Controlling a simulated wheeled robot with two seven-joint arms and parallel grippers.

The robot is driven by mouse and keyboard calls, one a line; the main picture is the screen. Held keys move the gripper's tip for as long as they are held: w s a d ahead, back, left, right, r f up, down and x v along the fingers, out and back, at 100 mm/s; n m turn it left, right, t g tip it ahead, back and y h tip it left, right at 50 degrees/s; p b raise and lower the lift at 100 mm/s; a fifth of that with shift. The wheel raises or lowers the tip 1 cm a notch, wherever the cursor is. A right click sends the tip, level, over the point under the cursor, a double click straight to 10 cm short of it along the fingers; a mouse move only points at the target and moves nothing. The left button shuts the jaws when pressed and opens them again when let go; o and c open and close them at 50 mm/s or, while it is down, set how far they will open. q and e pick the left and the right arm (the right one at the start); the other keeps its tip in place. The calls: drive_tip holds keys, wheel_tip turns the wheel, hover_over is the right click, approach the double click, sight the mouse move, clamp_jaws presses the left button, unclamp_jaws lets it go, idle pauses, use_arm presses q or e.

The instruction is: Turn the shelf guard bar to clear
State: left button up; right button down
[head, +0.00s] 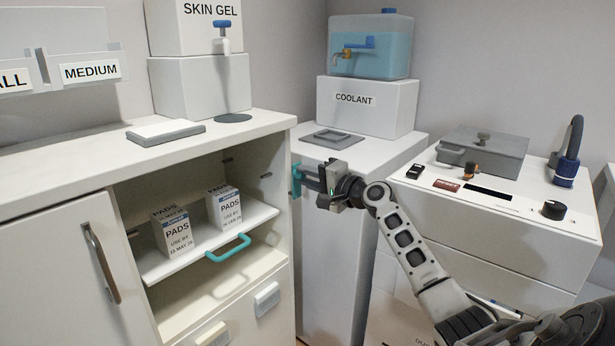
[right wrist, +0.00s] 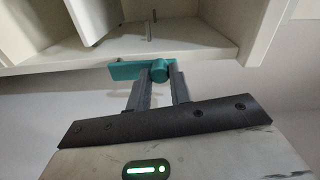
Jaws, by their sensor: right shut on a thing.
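The shelf guard bar seems to be the teal piece (head: 296,181) at the right front edge of the open cabinet. In the right wrist view the teal bar (right wrist: 126,70) has a flat arm reaching left from a rounded part. My right gripper (head: 312,180) is shut on this teal piece; its fingers (right wrist: 160,76) partly hide it in the right wrist view. In the head view the gripper also covers part of it, so its full length and angle are hard to tell. My left gripper is not in view.
The cabinet shelf (head: 165,266) carries two PADS boxes (head: 174,232) and a teal loop handle (head: 228,248) on its front. A closed door (head: 55,275) with a metal handle stands left. A grey-lidded unit (head: 510,195) stands right of my arm.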

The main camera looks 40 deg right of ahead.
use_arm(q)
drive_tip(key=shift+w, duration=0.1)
use_arm(e)
drive_tip(key=c, duration=1.3)
unclamp_jaws()
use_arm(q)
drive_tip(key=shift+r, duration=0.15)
use_arm(e)
drive_tip(key=shift+o, duration=0.2)
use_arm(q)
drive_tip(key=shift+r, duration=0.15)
use_arm(e)
drive_tip(key=shift+s, duration=0.15)
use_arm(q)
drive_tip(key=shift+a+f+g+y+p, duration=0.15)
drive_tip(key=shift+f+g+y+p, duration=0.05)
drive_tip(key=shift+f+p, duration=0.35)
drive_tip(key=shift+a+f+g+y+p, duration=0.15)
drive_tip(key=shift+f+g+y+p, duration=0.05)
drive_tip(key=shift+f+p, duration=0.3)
use_arm(e)
drive_tip(key=s+d, duration=0.2)
drive_tip(key=s, duration=1.3)
drive_tip(key=shift+s+r, duration=0.25)
drive_tip(key=shift+s, duration=0.05)
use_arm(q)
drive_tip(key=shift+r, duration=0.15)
